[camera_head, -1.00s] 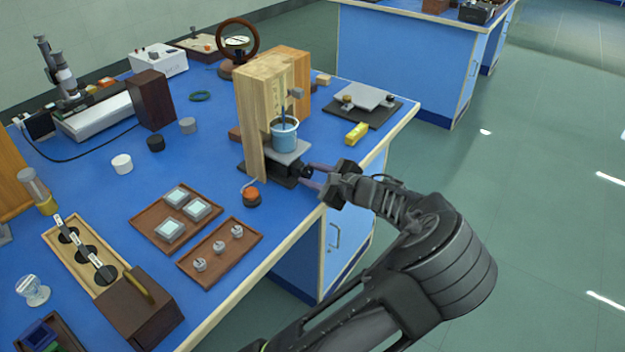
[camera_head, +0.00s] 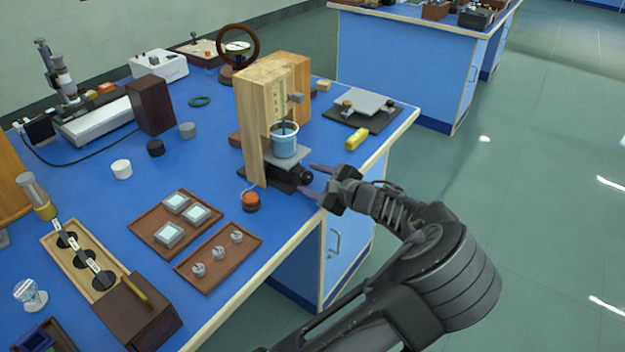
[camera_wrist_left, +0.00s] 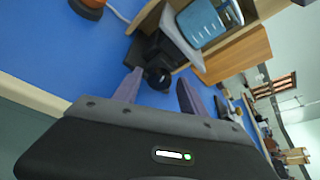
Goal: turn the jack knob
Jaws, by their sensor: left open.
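The lab jack (camera_head: 283,178) is a dark base with a grey top plate, standing in the wooden frame near the table's right edge. Its round black knob (camera_head: 306,178) faces my left gripper. My left gripper (camera_head: 307,179) is open, with one finger on each side of the knob. In the left wrist view the knob (camera_wrist_left: 158,78) shows between the two fingertips, and a gap appears on both sides of it. Whether the knob lies fully inside the fingers is unclear. My right gripper is out of view.
An orange-topped button (camera_head: 251,201) stands left of the jack. Trays with small parts (camera_head: 219,258) are at the front. Room right of the table edge is clear.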

